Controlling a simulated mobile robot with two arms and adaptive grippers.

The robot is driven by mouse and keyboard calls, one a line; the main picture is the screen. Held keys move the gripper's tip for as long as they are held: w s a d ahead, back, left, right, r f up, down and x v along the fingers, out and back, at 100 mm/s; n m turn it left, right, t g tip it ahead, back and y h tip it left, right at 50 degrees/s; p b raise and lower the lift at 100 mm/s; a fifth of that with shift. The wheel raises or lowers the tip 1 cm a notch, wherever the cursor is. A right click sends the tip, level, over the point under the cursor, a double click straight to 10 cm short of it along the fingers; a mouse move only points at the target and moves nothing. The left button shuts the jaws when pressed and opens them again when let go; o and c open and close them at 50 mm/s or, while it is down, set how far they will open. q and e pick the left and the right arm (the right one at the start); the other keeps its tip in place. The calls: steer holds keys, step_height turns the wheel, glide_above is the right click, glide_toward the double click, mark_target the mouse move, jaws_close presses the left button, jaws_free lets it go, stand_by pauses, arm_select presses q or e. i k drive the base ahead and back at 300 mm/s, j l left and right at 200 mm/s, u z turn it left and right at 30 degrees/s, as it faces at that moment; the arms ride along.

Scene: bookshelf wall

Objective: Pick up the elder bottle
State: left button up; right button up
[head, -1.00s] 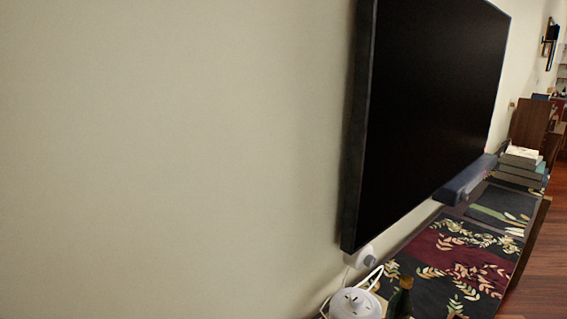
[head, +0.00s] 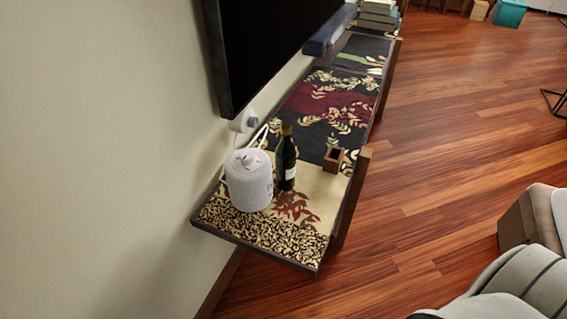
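A dark green bottle (head: 286,160) with a brownish-gold cap stands upright on the near part of a long, low console (head: 271,232) with a patterned top. Its label is too small to read, so I cannot tell whether it says elder. A white rounded pot-like appliance (head: 248,180) stands just left of the bottle, close to it. Neither of my grippers shows in the head view.
A small wooden holder (head: 334,159) stands right of the bottle. A black television (head: 277,45) hangs on the wall above a dark soundbar (head: 329,31). Books (head: 379,15) are stacked at the far end. Wooden floor (head: 440,150) lies open to the right, with grey seating (head: 510,285) at the lower right.

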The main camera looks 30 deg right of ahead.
mark_target(285, 151)
steer(key=i+l, duration=0.1)
steer(key=l, duration=0.25)
steer(key=i+l, duration=0.1)
steer(key=l, duration=0.25)
steer(key=i+l, duration=0.15)
steer(key=l, duration=0.2)
steer(key=i+l, duration=0.1)
steer(key=l, duration=0.25)
steer(key=i+l+u, duration=0.1)
steer(key=l, duration=0.25)
